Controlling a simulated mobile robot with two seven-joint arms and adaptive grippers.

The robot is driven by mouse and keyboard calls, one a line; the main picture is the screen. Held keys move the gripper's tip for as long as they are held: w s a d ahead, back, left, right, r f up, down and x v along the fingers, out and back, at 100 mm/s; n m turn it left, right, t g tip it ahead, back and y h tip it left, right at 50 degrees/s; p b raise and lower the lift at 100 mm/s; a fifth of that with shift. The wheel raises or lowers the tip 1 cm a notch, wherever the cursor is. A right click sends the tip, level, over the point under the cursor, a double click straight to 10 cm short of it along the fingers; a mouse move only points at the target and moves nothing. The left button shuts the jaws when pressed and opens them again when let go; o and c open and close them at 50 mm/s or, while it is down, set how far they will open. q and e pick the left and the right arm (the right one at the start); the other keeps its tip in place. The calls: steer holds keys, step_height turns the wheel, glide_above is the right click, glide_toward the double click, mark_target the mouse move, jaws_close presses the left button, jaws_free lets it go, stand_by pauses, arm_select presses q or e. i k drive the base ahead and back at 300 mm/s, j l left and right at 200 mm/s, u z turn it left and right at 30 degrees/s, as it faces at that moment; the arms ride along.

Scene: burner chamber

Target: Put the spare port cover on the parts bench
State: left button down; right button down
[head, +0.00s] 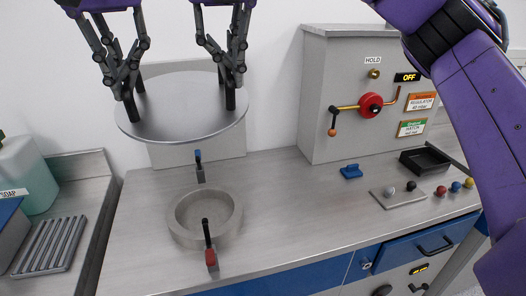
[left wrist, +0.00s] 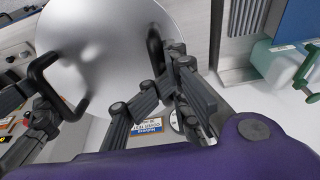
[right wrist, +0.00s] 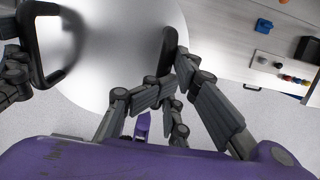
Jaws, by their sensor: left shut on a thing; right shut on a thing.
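A round grey metal cover (head: 180,110) with two black handles hangs level in the air above the bench in the head view. My left gripper (head: 131,98) is shut on its left handle, which also shows in the left wrist view (left wrist: 154,48). My right gripper (head: 231,95) is shut on its right handle, which also shows in the right wrist view (right wrist: 167,48). The grey bench (head: 290,215) lies below. An open round port ring (head: 176,222) stands on it, apart from the cover. I cannot tell whether this is the parts bench.
A blue-tipped clamp (head: 199,172) and a red-tipped clamp (head: 209,245) flank the ring. A grey cabinet (head: 335,95) with a red valve (head: 370,106) stands at right. A black tray (head: 425,160) and coloured knobs (head: 440,191) sit beyond. A soap bottle (head: 28,175) is at left.

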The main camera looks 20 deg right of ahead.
mark_target(308, 202)
steer(key=k+l+z, duration=0.45)
steer(key=k+l, duration=0.3)
